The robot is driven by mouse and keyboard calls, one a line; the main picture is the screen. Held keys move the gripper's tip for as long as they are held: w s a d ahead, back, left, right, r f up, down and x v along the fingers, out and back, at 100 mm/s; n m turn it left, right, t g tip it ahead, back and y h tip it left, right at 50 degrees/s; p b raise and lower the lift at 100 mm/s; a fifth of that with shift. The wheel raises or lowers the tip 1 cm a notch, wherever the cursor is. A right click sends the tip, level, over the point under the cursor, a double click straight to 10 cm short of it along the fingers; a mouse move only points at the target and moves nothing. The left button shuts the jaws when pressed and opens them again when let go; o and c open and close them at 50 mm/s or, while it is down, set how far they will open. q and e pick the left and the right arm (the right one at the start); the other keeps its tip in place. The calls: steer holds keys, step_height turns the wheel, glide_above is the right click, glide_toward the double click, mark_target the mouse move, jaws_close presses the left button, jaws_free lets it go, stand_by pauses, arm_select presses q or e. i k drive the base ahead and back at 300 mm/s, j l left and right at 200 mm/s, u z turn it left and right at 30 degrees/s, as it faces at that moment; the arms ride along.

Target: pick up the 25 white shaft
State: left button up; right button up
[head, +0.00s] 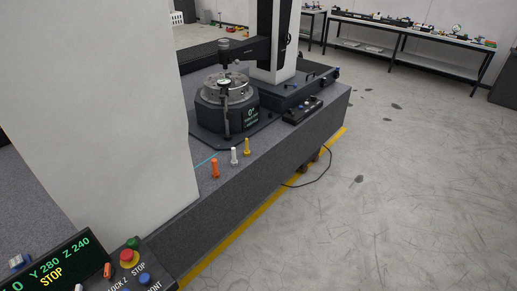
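Neither of my grippers shows in the head view.
A round dark device (226,108) with a display stands behind the shafts. A white column (100,110) blocks the left side. A control panel (125,268) with a red button is at the lower left.

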mark_target(234, 163)
steer(key=i+l+z, duration=0.25)
steer(key=i+z, duration=0.15)
steer(key=i, duration=0.65)
steer(key=i+j+z, duration=0.1)
steer(key=i+z, duration=0.3)
steer(key=i, duration=0.6)
steer(key=i+u, duration=0.1)
steer(key=i, duration=0.35)
steer(key=i+l+u, duration=0.15)
steer(key=i, duration=0.3)
